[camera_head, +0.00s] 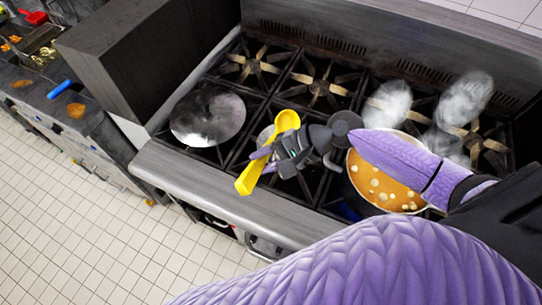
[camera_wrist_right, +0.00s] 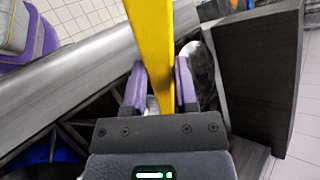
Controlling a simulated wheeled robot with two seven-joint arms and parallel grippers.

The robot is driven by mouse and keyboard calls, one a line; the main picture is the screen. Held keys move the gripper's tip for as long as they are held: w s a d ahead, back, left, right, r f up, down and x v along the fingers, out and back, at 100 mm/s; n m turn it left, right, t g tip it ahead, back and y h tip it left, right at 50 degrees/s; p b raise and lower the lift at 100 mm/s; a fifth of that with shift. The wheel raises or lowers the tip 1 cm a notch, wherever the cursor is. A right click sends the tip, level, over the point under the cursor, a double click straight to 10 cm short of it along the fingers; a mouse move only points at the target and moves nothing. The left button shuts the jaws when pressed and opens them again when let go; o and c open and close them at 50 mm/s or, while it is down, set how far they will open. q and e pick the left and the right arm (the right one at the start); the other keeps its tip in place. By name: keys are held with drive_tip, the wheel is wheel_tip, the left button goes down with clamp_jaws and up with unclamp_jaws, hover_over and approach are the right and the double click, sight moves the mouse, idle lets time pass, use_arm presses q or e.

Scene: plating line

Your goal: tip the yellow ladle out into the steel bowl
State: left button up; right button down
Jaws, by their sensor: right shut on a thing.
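My right gripper (camera_head: 264,160) is shut on the handle of the yellow ladle (camera_head: 246,181) and holds it above the front of the stove. The ladle's cup (camera_head: 287,120) points toward the back of the stove; I cannot tell what is in it. In the right wrist view the yellow handle (camera_wrist_right: 150,35) runs between the two purple fingers (camera_wrist_right: 160,88). A grey round rim (camera_head: 264,138), perhaps the steel bowl, shows beside and below the ladle, mostly hidden. A wide shiny round steel vessel (camera_head: 207,116) sits on the left burners. My left gripper is not in view.
A pot of orange soup (camera_head: 378,187) with pale pieces stands right of the gripper, partly behind my right arm. Steam rises over the right burners. A dark block (camera_head: 140,55) borders the stove's left side. The stove's front ledge (camera_head: 220,196) is clear.

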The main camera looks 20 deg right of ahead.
use_arm(q)
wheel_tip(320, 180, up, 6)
drive_tip(key=p, duration=0.5)
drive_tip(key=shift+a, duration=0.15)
use_arm(e)
drive_tip(key=w+a+r+m+g+h, duration=0.2)
drive_tip(key=w+r+m+g+h, duration=0.1)
drive_tip(key=w+r+g, duration=0.3)
drive_tip(key=shift+w+a+r+g, duration=0.35)
drive_tip(key=shift+w+r, duration=0.5)
drive_tip(key=shift+w, duration=0.15)
drive_tip(key=shift+f, duration=0.1)
